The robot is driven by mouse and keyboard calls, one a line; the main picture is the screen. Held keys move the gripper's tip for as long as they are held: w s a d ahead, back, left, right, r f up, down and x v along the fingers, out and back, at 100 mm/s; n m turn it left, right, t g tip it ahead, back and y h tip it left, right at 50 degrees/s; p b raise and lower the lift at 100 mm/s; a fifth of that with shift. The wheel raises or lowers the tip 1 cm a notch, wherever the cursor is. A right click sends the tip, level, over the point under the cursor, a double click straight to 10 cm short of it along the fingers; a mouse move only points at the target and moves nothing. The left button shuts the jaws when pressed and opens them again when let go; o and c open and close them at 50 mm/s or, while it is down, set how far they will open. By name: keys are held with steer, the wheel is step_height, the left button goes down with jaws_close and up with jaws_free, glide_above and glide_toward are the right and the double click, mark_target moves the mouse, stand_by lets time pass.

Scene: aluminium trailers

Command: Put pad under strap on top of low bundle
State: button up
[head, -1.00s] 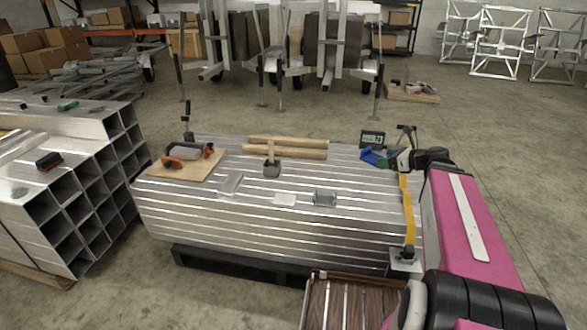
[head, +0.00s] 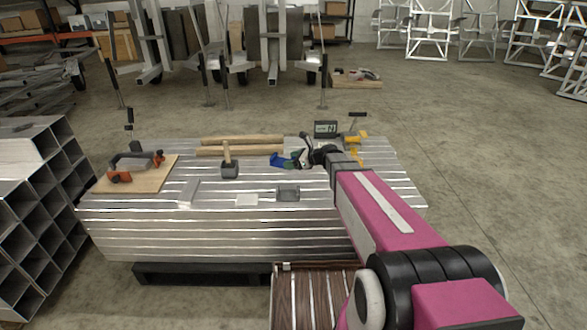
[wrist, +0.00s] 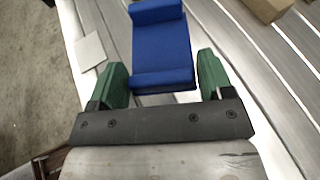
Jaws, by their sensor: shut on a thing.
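The blue pad (head: 277,160) is held in my gripper (head: 291,161), above the top of the low bundle (head: 315,205) of aluminium lengths. In the wrist view the pad (wrist: 162,45) has a raised lip at each end and sits between the green fingers of my gripper (wrist: 164,72).
On the bundle lie wooden battens (head: 240,145), a mallet (head: 230,168), a small grey block (head: 288,192), a pale plate (head: 247,199), a display (head: 326,129) and a board with an orange-handled tool (head: 135,168). A tube stack (head: 35,200) stands left. Floor at right is clear.

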glide_above(300, 173)
step_height(300, 173, down, 5)
steer(key=shift+f, duration=1.95)
steer(key=o, duration=0.9)
steer(key=shift+f, duration=0.1)
steer(key=shift+o, duration=0.2)
